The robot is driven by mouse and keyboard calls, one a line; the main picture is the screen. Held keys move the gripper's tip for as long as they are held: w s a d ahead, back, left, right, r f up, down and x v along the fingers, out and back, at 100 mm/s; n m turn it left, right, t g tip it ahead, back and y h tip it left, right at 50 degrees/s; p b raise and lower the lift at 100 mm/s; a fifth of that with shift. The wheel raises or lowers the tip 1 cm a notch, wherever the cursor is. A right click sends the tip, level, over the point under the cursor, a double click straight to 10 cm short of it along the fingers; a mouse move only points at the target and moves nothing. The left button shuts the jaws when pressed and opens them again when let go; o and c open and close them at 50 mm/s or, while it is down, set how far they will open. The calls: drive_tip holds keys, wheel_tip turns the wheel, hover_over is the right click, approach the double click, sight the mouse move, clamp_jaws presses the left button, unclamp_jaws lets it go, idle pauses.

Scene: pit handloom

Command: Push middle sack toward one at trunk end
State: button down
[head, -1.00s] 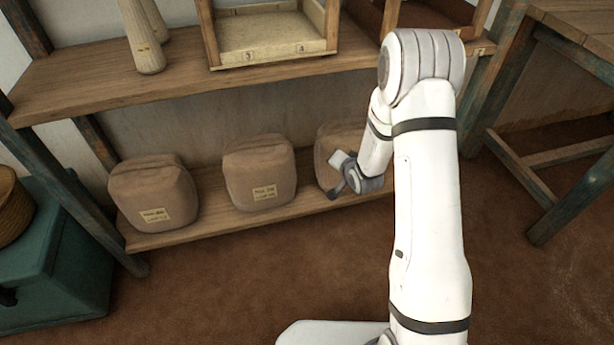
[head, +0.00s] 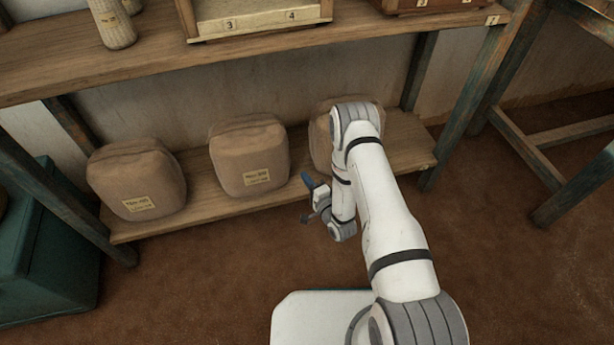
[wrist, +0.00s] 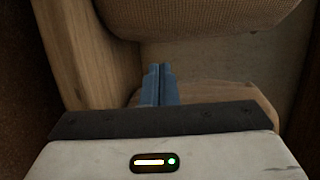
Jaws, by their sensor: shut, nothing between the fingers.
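Three brown cloth sacks stand in a row on the lower shelf. The middle sack (head: 249,155) is upright with a pale label, and clear gaps separate it from both neighbours. The left sack (head: 136,180) stands at the end near the teal trunk (head: 50,250). The right sack (head: 321,135) is partly hidden by my arm. My gripper (head: 307,179) is shut and empty, right of the middle sack near the shelf's front edge. In the wrist view its blue fingers (wrist: 160,84) point towards a sack (wrist: 200,14), apparently the middle one; contact is not clear.
The lower shelf (head: 200,205) has bare board between the sacks. The upper shelf (head: 150,65) hangs above, with a numbered wooden box (head: 260,20) and a pale cone (head: 115,25). A shelf post (head: 60,195) stands between trunk and sacks. The floor in front is clear.

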drive_tip(key=b+x, duration=0.2)
drive_tip(key=x, duration=0.4)
drive_tip(key=shift+w+d+f, duration=0.1)
drive_tip(key=shift+d, duration=0.1)
drive_tip(key=shift+x, duration=0.85)
